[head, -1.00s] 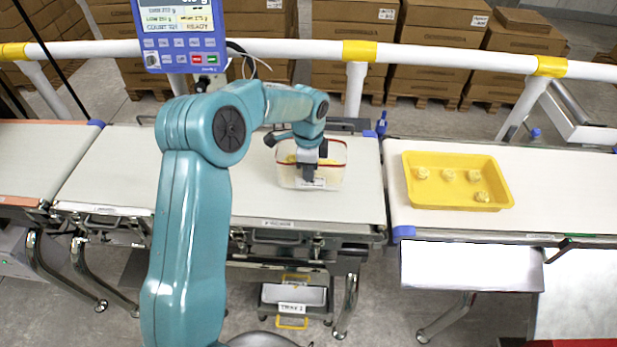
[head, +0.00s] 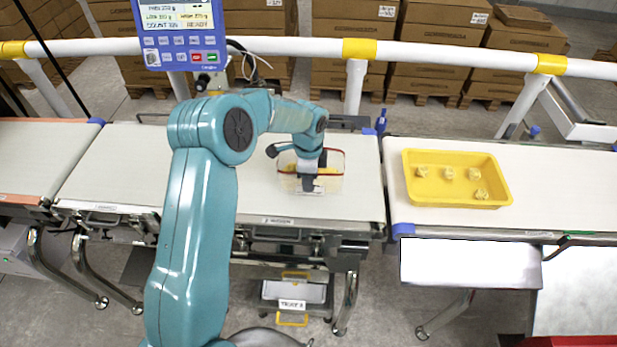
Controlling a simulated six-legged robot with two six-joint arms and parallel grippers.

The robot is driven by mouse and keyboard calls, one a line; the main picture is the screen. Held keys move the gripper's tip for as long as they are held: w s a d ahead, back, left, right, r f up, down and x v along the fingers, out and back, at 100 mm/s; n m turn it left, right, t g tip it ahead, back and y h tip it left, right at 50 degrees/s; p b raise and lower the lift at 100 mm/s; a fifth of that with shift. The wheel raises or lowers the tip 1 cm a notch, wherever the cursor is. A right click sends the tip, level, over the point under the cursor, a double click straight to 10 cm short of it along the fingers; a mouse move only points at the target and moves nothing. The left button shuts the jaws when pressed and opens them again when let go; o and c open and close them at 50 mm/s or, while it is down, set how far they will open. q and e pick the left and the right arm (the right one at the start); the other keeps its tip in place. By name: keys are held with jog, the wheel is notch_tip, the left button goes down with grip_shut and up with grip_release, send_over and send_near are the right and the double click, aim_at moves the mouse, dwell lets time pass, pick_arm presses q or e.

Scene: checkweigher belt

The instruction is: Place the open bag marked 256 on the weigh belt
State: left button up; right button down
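I cannot tell whether the bag's bottom touches the belt. My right gripper is not in view.
A yellow tray (head: 456,199) with several small pale pieces stands on the right belt (head: 560,200). A blue display (head: 180,30) and a white rail (head: 440,54) are behind. The left belt (head: 40,160) is empty. Stacked cartons (head: 430,60) stand beyond the rail.

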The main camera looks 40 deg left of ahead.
pick_arm(q)
jog(key=shift+r, duration=0.5)
notch_tip(320, 180, up, 11)
jog(key=b, duration=0.1)
jog(key=shift+r, duration=0.2)
jog(key=shift+s, duration=0.15)
